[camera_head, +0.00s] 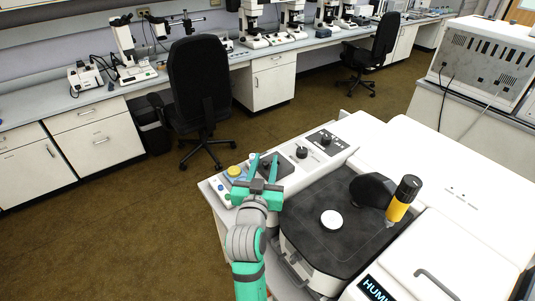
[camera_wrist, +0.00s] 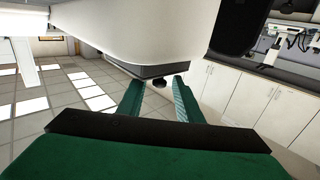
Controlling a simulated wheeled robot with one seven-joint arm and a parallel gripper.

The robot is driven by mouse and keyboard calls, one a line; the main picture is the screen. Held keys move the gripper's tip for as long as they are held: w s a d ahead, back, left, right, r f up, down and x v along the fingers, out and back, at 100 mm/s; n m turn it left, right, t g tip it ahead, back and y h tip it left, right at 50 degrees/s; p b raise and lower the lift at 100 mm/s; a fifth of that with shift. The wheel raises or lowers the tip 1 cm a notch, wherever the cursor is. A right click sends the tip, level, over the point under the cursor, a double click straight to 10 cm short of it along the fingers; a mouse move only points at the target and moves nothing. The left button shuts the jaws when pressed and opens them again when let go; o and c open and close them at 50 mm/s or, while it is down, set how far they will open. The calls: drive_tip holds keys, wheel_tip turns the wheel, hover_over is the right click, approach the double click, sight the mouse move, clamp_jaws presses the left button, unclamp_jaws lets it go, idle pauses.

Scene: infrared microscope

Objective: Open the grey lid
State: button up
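The white microscope instrument (camera_head: 380,150) fills the right of the head view. A dark grey cover (camera_head: 318,238) is set in its top and lies flat and closed; this appears to be the grey lid. A white disc (camera_head: 331,220) and a black part with a yellow-and-black cylinder (camera_head: 398,208) sit on it. A metal bar handle (camera_head: 292,270) shows at its front left, partly beside my arm. My gripper (camera_head: 264,166) is open and empty near the instrument's left corner, apart from the lid. In the wrist view the open fingers (camera_wrist: 158,98) point toward a small dark knob (camera_wrist: 158,83) below a white body.
Several knobs (camera_head: 302,152) and a yellow button (camera_head: 234,171) lie around my gripper on the instrument. A grey bar handle (camera_head: 438,284) is on a white panel at lower right. Black chairs (camera_head: 200,85) stand by the back bench (camera_head: 150,84). Brown floor at left is free.

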sight(267, 159)
drive_tip(key=shift+w+d, duration=0.2)
drive_tip(key=shift+w, duration=0.85)
drive_tip(key=shift+w+d, duration=0.15)
drive_tip(key=shift+w, duration=0.85)
clamp_jaws()
